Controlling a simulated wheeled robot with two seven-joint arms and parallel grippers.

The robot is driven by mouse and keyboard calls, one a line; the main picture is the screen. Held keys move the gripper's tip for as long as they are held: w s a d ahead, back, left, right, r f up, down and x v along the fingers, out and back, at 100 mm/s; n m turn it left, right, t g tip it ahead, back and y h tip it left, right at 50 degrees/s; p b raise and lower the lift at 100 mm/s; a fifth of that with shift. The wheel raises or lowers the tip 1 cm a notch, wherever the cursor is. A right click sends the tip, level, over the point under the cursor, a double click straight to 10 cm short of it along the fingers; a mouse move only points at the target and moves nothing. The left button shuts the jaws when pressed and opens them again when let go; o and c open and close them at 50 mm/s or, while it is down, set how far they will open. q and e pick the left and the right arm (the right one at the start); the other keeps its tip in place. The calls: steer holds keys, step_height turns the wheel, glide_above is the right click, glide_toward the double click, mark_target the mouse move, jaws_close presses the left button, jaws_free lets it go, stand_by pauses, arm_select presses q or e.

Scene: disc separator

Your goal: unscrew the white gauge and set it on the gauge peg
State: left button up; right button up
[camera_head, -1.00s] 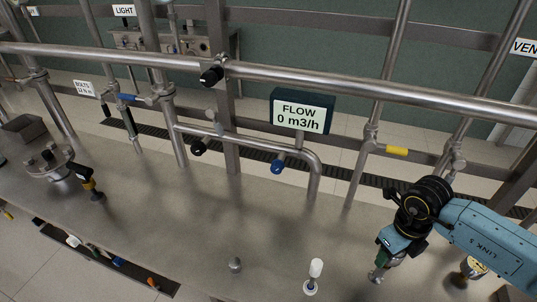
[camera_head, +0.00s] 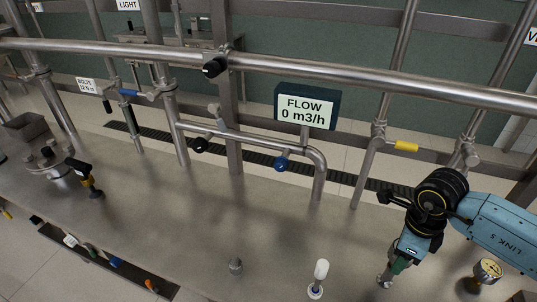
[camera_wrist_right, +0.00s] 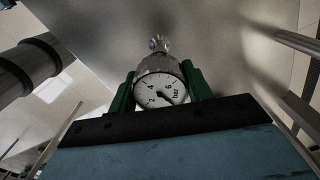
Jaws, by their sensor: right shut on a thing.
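In the right wrist view the white-faced gauge (camera_wrist_right: 161,90), marked in bar, sits between the green fingers of my right gripper (camera_wrist_right: 160,88). The fingers are shut on its round metal body. A small metal fitting (camera_wrist_right: 158,43) shows just beyond the gauge; whether the two are still joined I cannot tell. In the head view my right gripper (camera_head: 394,270) points down over the bench at the lower right, and the gauge is mostly hidden by it. A short metal stub (camera_head: 236,267) stands on the bench; whether it is the gauge peg I cannot tell. My left gripper is out of view.
A white-topped post (camera_head: 320,271) stands left of my right gripper. A second gauge with a yellowish face (camera_head: 488,270) stands to its right. A pipe run with a blue knob (camera_head: 281,164) and a flow display (camera_head: 304,108) lies behind. The middle bench (camera_head: 170,225) is clear.

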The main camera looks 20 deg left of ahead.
steer(key=shift+s+f+n, duration=0.2)
steer(key=shift+f+n, duration=0.05)
steer(key=shift+n, duration=0.05)
steer(key=shift+f+n+b, duration=0.2)
steer(key=shift+n+b, duration=0.9)
steer(key=shift+n, duration=0.1)
steer(key=shift+r+n, duration=0.1)
steer(key=shift+n, duration=0.2)
steer(key=shift+r, duration=0.1)
steer(key=shift+f+n+b, duration=0.2)
steer(key=shift+n+b, duration=0.85)
steer(key=shift+n, duration=0.45)
steer(key=shift+r, duration=0.2)
